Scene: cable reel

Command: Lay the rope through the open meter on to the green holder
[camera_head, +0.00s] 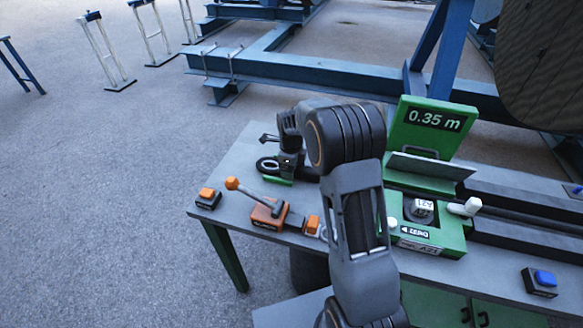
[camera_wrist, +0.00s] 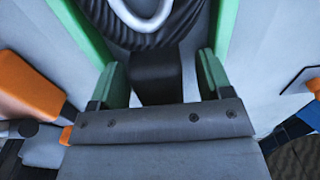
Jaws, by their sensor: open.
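The green meter (camera_head: 430,130) stands right of my arm with its lid raised and its display reading 0.35 m. My gripper (camera_head: 280,160) is low over the left part of the bench and partly hidden by my wrist. A small green piece, which looks like the green holder (camera_head: 277,180), shows under it, beside a black ring-shaped thing. In the wrist view my gripper (camera_wrist: 161,80) is open, with a black band between its fingers. A dark ribbed coil, which looks like rope (camera_wrist: 120,30), lies beyond the fingers. I cannot tell whether rope runs through the meter.
An orange button box (camera_head: 207,197) and an orange-knobbed lever (camera_head: 267,207) stand on the bench's left side. A blue button box (camera_head: 541,281) stands front right. A large dark reel (camera_head: 545,65) and blue steel frames (camera_head: 330,65) are behind. Open floor lies left.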

